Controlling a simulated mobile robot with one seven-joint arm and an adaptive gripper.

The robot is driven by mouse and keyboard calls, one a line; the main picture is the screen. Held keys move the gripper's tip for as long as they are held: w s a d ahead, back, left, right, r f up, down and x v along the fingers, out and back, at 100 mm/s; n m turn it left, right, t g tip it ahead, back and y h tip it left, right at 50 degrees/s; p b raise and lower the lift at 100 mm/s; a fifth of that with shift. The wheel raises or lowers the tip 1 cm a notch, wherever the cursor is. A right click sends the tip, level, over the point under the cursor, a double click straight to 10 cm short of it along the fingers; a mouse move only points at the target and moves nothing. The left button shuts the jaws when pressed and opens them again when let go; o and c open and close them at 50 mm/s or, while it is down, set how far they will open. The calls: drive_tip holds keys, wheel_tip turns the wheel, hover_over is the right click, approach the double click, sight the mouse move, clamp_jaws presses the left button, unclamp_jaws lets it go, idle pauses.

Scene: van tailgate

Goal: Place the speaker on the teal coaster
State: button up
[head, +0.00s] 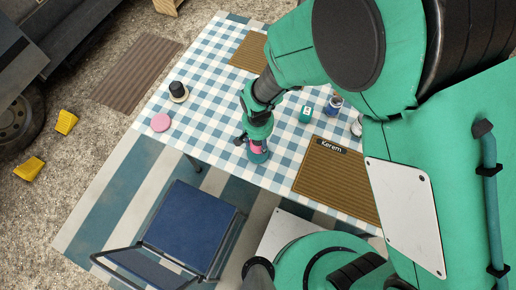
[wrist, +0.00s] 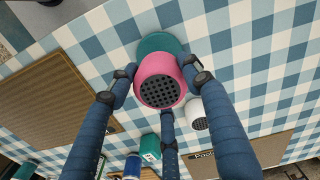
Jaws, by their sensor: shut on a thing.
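The pink speaker (wrist: 160,82), round with a dark dotted grille, is between the fingers of my gripper (wrist: 160,92) in the wrist view. My gripper is shut on it. In the head view, the speaker (head: 257,147) shows as a small pink patch below my gripper (head: 256,141), partly hidden by it. The teal coaster (wrist: 158,43) shows behind the speaker in the wrist view, partly covered by it. The coaster (head: 257,157) also shows just under the speaker in the head view. I cannot tell whether the speaker touches it.
On the checked table, a pink coaster (head: 160,122) and a dark object on a pale base (head: 178,91) lie left. A teal container (head: 306,113) and a blue jar (head: 335,103) stand right. A brown placemat (head: 335,180) lies front right. A blue chair (head: 188,225) stands in front.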

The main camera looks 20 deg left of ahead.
sight(258, 148)
drive_tip(key=shift+f, duration=0.65)
drive_tip(key=shift+f, duration=0.1)
drive_tip(key=shift+f+b, duration=0.5)
drive_tip(key=shift+f, duration=1.4)
drive_tip(key=shift+f, duration=0.15)
drive_tip(key=o, duration=1.3)
drive_tip(key=shift+c, duration=0.2)
drive_tip(key=shift+r, duration=0.2)
wheel_tip(258, 148, up, 12)
drive_tip(key=p, duration=0.2)
drive_tip(key=shift+p, duration=0.35)
